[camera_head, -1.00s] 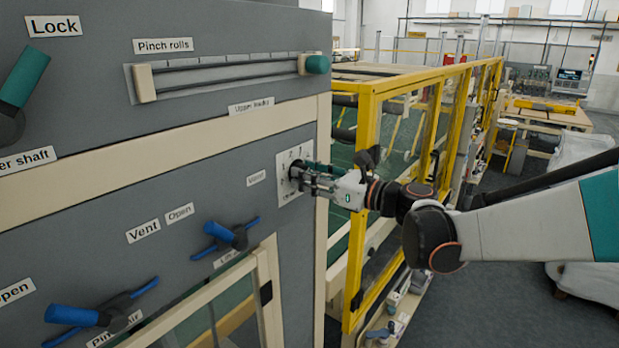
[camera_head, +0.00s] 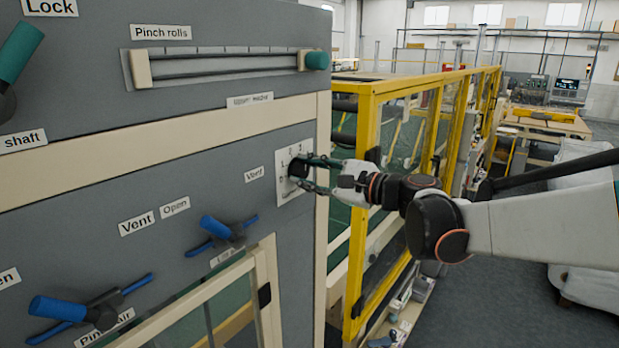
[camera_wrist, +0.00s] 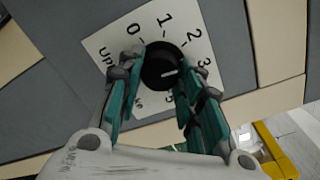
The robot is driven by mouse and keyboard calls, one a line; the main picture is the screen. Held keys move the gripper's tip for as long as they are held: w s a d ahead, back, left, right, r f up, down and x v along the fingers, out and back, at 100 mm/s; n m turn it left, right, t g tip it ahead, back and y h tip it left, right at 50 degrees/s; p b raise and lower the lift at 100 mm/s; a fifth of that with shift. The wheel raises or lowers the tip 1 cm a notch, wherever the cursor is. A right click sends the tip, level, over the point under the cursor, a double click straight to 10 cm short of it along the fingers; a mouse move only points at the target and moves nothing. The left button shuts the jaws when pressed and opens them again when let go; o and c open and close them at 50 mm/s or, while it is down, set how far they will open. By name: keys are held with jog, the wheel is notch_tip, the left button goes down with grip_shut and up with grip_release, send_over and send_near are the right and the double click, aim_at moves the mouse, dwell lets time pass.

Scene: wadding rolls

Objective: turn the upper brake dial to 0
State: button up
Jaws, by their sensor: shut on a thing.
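The upper brake dial (camera_wrist: 158,55) is a round black knob with a short white mark.
The grey panel also carries a pinch-rolls slider (camera_head: 317,60) above and blue handles (camera_head: 217,228) at lower left. A yellow-framed guard (camera_head: 362,200) stands just right of the panel, behind my arm. Open floor (camera_head: 470,315) shows at lower right.

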jog(key=n+b, duration=0.1)
jog(key=n, duration=0.6)
jog(key=n+b, duration=0.1)
jog(key=n, duration=0.2)
jog(key=shift+s+n+t+h, duration=0.1)
jog(key=shift+n+t+h, duration=0.2)
jog(key=n+b, duration=0.1)
jog(key=n, duration=0.4)
jog(key=shift+a, duration=0.1)
jog(key=shift+s+n, duration=0.1)
jog(key=shift+n, duration=2.1)
jog(key=o, duration=1.1)
jog(key=shift+r, duration=0.1)
